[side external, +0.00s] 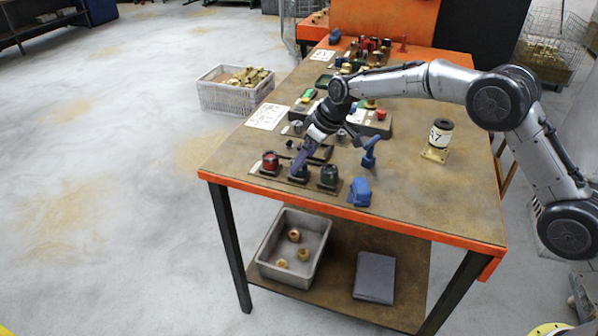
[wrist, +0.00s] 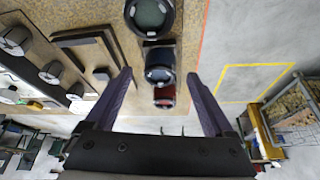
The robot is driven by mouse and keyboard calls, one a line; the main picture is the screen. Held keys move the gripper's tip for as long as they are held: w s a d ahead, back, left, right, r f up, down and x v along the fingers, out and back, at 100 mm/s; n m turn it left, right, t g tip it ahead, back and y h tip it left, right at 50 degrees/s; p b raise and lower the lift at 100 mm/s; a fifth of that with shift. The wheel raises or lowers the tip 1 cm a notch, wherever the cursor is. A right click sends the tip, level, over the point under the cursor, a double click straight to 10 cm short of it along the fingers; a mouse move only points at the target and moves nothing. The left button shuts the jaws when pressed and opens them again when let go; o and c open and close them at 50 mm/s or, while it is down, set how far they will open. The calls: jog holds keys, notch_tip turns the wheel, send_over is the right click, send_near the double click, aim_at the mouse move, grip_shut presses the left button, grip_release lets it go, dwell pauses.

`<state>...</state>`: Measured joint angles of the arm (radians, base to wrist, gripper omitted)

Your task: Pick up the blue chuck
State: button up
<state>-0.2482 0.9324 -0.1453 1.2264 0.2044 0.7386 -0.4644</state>
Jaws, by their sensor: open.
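Three round chucks stand in a row near the table's front edge: red (side external: 270,162), blue (side external: 298,176) and green (side external: 328,175). In the wrist view the blue chuck (wrist: 158,73) sits between the green chuck (wrist: 150,16) and the red chuck (wrist: 165,96). My gripper (side external: 299,168) points down at the blue chuck, and its purple fingers partly hide that chuck in the side view. In the wrist view my gripper (wrist: 159,73) is open, with one finger on each side of the blue chuck. I cannot tell whether the fingers touch it.
A blue clamp-like object (side external: 360,192) lies right of the green chuck, and another blue tool (side external: 370,153) stands behind it. Dark bars (wrist: 92,48) lie beside the row. Grey fixtures with buttons (side external: 375,124) stand farther back. The table's front right (side external: 430,205) is clear.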

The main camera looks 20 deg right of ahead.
jog(key=x, duration=0.3)
jog(key=shift+f, duration=0.2)
grip_shut()
jog(key=shift+r, duration=0.1)
dwell(0.4)
